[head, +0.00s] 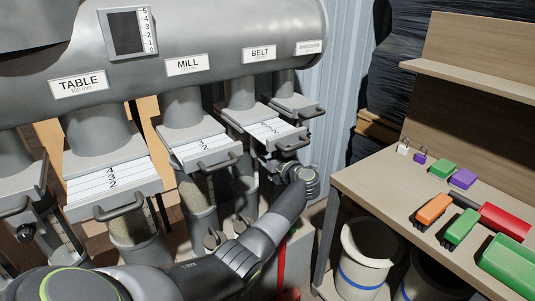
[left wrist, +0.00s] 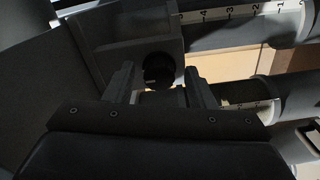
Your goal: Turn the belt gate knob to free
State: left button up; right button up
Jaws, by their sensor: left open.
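The belt gate (head: 265,129) is a grey slide plate with a white scale and a bar handle, below the BELT label (head: 260,54) in the head view. My left gripper (head: 281,164) is just below the right side of this gate, its fingers partly hidden. In the left wrist view, a round black knob (left wrist: 158,70) sits on a grey bracket. My open left gripper (left wrist: 160,90) has one finger to each side of the knob's near side, without visible contact. The knob's setting is too dark to read. It cannot be made out in the head view. My right gripper is not in view.
The MILL gate (head: 205,146) and TABLE gate (head: 112,183) stand to the left with protruding handles. Another gate (head: 296,104) is close behind on the right.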

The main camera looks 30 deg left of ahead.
pick_arm(q)
jog(key=shift+d, duration=0.1)
jog(key=b+v, duration=0.1)
jog(key=v, duration=1.6)
jog(key=shift+d, duration=0.1)
